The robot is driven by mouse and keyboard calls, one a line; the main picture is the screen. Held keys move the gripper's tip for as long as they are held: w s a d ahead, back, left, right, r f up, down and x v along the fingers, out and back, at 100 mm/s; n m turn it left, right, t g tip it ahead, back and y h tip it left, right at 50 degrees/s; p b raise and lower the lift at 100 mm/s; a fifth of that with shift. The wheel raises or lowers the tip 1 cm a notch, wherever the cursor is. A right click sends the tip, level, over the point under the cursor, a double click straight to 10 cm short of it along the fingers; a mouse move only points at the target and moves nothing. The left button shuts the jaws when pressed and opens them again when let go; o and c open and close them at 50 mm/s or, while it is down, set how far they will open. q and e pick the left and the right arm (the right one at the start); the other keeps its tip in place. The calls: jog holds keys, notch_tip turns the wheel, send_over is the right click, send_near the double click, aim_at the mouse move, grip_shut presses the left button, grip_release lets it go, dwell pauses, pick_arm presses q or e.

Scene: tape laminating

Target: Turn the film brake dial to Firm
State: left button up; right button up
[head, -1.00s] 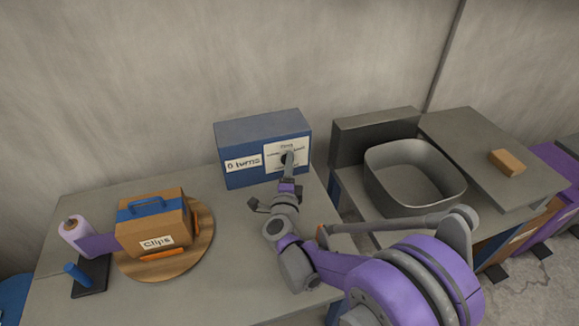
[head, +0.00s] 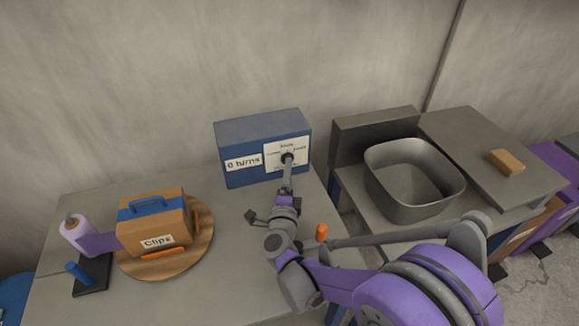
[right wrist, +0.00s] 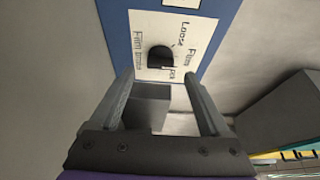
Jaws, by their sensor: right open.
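The film brake dial (head: 288,158) is a small dark knob on a white label on the front of a blue box (head: 232,178) with a grey top. In the right wrist view the dial (right wrist: 160,58) shows dark against the label, with "Loose" and "Film brake" lettering partly readable; I cannot tell its setting. My right gripper (head: 287,170) is in front of the dial. Its two fingers (right wrist: 158,75) are apart, one on each side of the dial in the picture, with nothing held between them. My left gripper is not in view.
A "Clips" carton (head: 154,225) stands on a round wooden board (head: 202,240) at left, beside a film roll holder (head: 82,240). A small orange piece (head: 321,232) shows beside my arm. A grey bin (head: 413,190) stands at right. The bench between board and box is clear.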

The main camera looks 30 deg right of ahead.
jog(key=v, duration=0.6)
jog(key=shift+s+a, duration=0.2)
jog(key=shift+s, duration=0.05)
jog(key=shift+r, duration=0.1)
